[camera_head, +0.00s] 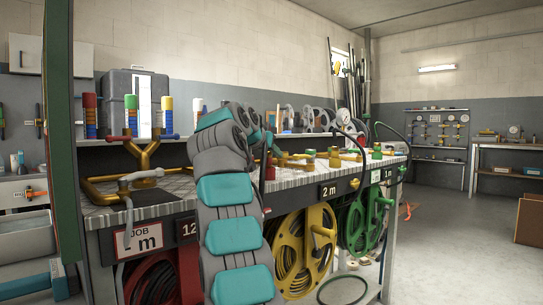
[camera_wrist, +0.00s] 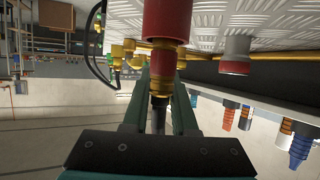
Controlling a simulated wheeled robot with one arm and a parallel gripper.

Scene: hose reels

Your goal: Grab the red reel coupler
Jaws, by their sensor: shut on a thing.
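The red reel coupler (camera_wrist: 163,58) shows in the wrist view as a red and brass piece with a dark lower end. My gripper (camera_wrist: 162,82) has its two teal fingers closed on its lower part, one on each side. A larger red cylinder (camera_wrist: 168,18) sits directly against it, by the metal plate surface. In the head view my grey and teal arm stands in front of the bench and hides the fingertips and most of the grasp.
The bench (camera_head: 300,183) has a ribbed metal top with brass fittings and valves. A yellow reel (camera_head: 291,255) and a green reel (camera_head: 360,225) hang below, with a red reel (camera_head: 150,284) at left. A grey case (camera_head: 117,100) stands behind. Open floor lies to the right.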

